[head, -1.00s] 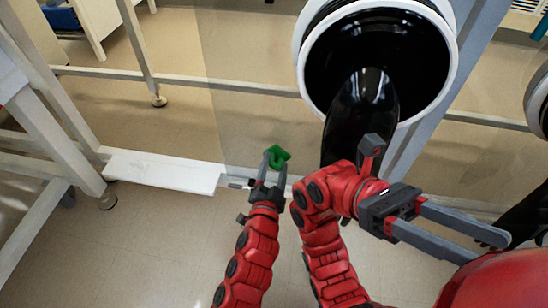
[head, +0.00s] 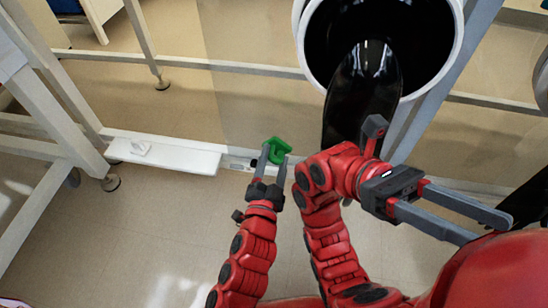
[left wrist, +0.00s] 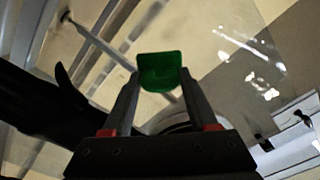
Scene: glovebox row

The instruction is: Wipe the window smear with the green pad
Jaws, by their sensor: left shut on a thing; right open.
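The green pad (head: 279,150) is gripped between the fingertips of my left gripper (head: 272,157), in front of the clear window pane (head: 235,95). In the left wrist view the pad (left wrist: 160,72) stands out from the fingers (left wrist: 160,95), with its flat face showing. I cannot tell whether it touches the pane. White streaks and spots (left wrist: 266,88) show to the right of the pad in the left wrist view; I cannot tell whether they are smear or reflections. My right gripper (head: 485,228) is open and empty, pointing right.
A round white port ring (head: 458,50) with a black glove (head: 360,95) hanging from it is right of the pad, close to my right arm. Grey frame posts (head: 140,40) stand further left.

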